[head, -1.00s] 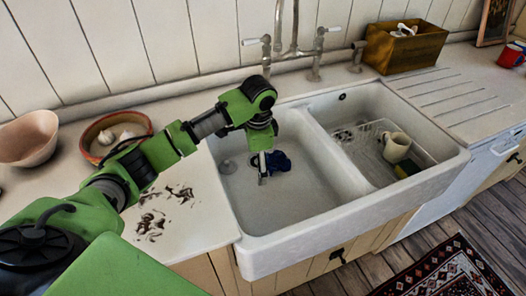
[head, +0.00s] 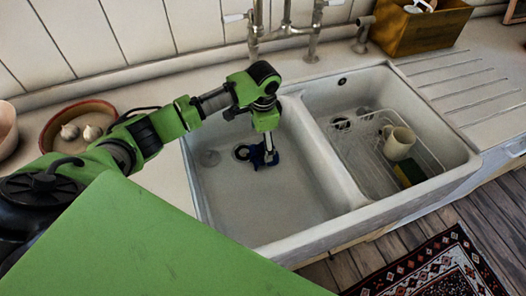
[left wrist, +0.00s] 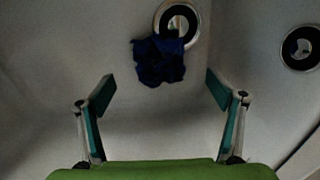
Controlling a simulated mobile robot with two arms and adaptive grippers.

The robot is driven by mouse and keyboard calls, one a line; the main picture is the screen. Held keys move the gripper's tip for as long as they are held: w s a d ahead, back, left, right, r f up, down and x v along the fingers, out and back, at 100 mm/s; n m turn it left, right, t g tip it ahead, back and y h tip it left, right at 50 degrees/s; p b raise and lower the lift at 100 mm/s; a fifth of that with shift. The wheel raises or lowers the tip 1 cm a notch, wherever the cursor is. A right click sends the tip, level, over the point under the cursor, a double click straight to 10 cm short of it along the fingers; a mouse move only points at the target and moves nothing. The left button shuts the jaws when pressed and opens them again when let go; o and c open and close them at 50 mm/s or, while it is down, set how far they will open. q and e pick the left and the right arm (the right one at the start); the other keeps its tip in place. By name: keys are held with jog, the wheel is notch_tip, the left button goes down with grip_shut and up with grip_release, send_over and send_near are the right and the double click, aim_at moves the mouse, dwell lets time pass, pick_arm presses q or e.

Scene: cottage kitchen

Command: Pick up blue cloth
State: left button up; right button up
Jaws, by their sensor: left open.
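The dark blue cloth (head: 257,158) lies crumpled in the left basin of the white sink (head: 262,222), near the drain. My left gripper (head: 269,157) points down into this basin and partly hides the cloth in the head view. In the left wrist view the cloth (left wrist: 158,62) overlaps the edge of the round drain (left wrist: 177,22). There the left gripper (left wrist: 161,90) is open, with its two fingers wide apart and nothing between them. The cloth appears just beyond the fingertips, roughly centred between them. My right gripper is not in view.
The right basin holds a wire rack (head: 372,170) with a cream mug (head: 398,143) and a sponge (head: 409,173). A divider (head: 333,150) separates the basins. Taps (head: 313,35) stand behind the sink. A bowl with garlic (head: 78,125) is at left. The left basin's front is clear.

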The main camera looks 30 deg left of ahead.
aim_at(262, 152)
pick_arm(q)
jog(key=shift+f, duration=0.8)
notch_tip(262, 152, down, 4)
jog(key=shift+w+f+p, duration=0.1)
jog(key=shift+f+p, duration=0.1)
jog(key=shift+p, duration=0.15)
jog(key=shift+f, duration=0.3)
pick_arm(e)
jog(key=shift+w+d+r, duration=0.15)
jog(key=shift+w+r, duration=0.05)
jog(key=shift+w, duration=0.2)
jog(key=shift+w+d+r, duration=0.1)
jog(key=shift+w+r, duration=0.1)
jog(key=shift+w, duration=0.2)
pick_arm(q)
jog(key=c, duration=0.9)
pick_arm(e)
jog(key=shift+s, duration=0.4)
